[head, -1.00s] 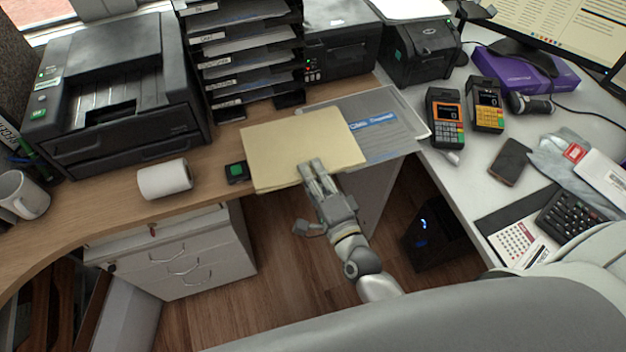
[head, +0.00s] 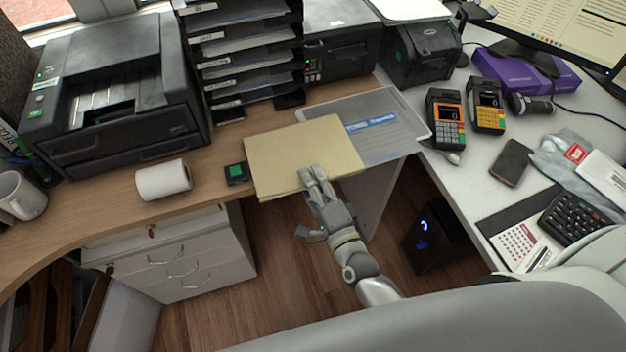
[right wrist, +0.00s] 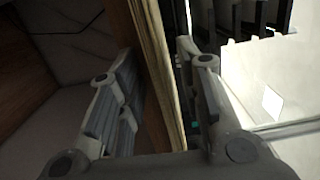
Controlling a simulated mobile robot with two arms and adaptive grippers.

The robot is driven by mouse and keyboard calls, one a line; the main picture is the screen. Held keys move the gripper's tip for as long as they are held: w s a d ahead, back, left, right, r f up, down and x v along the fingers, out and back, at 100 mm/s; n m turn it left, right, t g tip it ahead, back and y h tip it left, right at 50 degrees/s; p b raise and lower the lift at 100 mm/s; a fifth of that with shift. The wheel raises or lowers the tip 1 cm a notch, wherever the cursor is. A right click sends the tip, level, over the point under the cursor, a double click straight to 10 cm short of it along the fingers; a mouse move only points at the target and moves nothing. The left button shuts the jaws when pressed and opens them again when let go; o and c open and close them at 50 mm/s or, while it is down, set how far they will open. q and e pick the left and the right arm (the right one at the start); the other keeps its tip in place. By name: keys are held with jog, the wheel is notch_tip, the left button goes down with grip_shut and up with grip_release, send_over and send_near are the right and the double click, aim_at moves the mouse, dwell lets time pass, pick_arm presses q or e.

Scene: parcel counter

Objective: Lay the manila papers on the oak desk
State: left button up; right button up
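The manila papers (head: 300,155) form a flat, pale yellow stack in the head view, over the front edge of the oak desk (head: 215,165). Their near part reaches out past that edge. I cannot tell whether they touch the desk. My right gripper (head: 316,180) is at their near edge, shut on them. In the right wrist view the stack (right wrist: 165,70) shows edge-on between the two fingers (right wrist: 160,105). My left gripper is not in view.
A grey mailer with a blue label (head: 385,135) lies right of the papers. A small black-green device (head: 236,173) and a white roll (head: 163,180) sit to the left. A black letter rack (head: 245,60) stands behind, with a printer (head: 115,95) at left.

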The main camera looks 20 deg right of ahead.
jog(key=s+d+b, duration=0.1)
jog(key=s, duration=1.1)
jog(key=shift+d, duration=0.25)
jog(key=shift+f, duration=0.15)
jog(key=s+d+f+n+g, duration=0.1)
jog(key=s+f+n+g, duration=0.25)
jog(key=f, duration=0.65)
jog(key=s+f+n+g, duration=0.2)
jog(key=f+n+g, duration=0.15)
jog(key=f, duration=0.75)
jog(key=s+d+f+n+g, duration=0.15)
jog(key=f+n, duration=0.25)
jog(key=f, duration=0.6)
jog(key=s+d+f+n+g+h, duration=0.1)
jog(key=s+d+f+n+g, duration=0.2)
jog(key=s+f, duration=0.4)
jog(key=s+d+f+n+g+h, duration=0.1)
jog(key=s+d+f+n+g, duration=0.2)
jog(key=s, duration=1)
notch_tip(320, 180, down, 5)
jog(key=shift+d+n+g, duration=0.15)
jog(key=shift+n+g, duration=0.95)
jog(key=shift+g, duration=0.15)
